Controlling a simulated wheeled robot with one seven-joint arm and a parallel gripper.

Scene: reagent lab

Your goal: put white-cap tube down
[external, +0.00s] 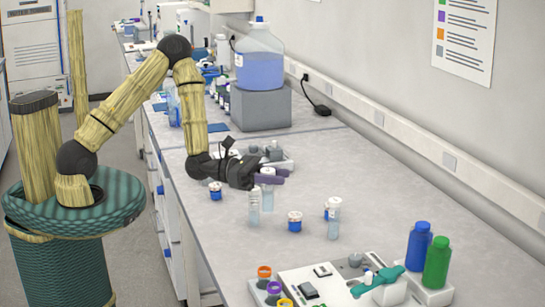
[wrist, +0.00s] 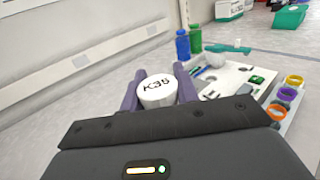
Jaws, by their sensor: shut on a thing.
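My gripper (external: 268,177) has purple fingers and is shut on the white-cap tube. In the wrist view the white cap (wrist: 157,92), marked "K35", sits between the fingers. In the external view the cap (external: 268,171) shows above the fingers and the clear tube body (external: 267,199) hangs below them, roughly upright. I cannot tell whether its bottom touches the bench (external: 390,210). Another clear tube (external: 254,207) stands just left of it, and a third tube (external: 334,220) stands further right.
Small blue jars with pale lids stand nearby: one left (external: 215,191), one in front (external: 294,222), and one behind the third tube (external: 327,209). A grey rack (external: 282,164) is behind my gripper. Blue (external: 419,246) and green (external: 437,263) bottles stand front right.

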